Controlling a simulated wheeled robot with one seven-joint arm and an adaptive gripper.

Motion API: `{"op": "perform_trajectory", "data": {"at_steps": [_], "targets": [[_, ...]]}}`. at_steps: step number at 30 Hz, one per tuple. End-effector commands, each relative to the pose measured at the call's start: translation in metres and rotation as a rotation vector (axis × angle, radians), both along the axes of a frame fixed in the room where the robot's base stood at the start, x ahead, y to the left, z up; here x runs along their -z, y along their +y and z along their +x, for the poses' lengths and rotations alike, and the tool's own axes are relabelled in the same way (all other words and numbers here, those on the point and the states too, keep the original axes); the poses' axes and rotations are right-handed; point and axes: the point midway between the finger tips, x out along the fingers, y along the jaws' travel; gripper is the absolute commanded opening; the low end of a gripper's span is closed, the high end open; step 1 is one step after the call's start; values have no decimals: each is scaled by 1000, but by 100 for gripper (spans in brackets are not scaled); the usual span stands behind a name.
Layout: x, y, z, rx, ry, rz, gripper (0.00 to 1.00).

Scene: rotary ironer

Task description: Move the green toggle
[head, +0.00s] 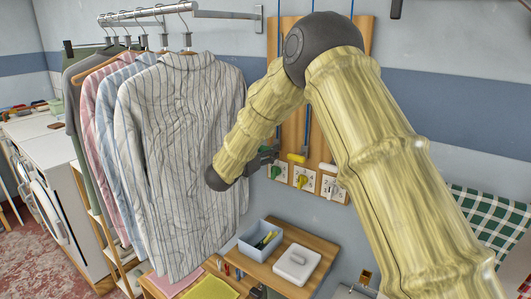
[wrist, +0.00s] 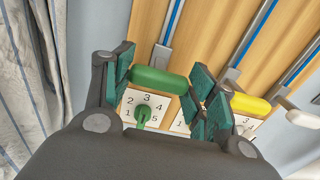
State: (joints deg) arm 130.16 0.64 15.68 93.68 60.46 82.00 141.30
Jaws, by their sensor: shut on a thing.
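The green toggle (wrist: 160,80), a bar-shaped handle on a metal stem, lies crosswise between my fingertips in the wrist view. My gripper (wrist: 160,84) is shut on it, with one dark green finger pad at each end of the bar. Below it is a white plate (wrist: 160,105) numbered 1 to 5 with a small green knob (wrist: 143,115). In the head view my gripper (head: 264,157) is at the left of the wooden panel, and the arm and gripper hide the green bar. The green knob (head: 276,172) shows just below.
A yellow bar handle (wrist: 250,103) and a white one (head: 328,167) are close on the right, with numbered plates below. Striped shirts (head: 175,150) hang close on the left. A wooden shelf (head: 258,270) with a blue bin (head: 250,245) is below.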

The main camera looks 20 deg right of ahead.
Motion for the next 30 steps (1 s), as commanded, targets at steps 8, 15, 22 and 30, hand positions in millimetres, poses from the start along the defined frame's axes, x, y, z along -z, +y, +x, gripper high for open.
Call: {"op": "perform_trajectory", "data": {"at_steps": [8, 15, 22, 30], "targets": [[5, 1, 0, -3, 3, 2, 14], [5, 1, 0, -2, 2, 2, 79], [4, 0, 0, -1, 0, 1, 79], [3, 9, -6, -2, 1, 1, 79]]}}
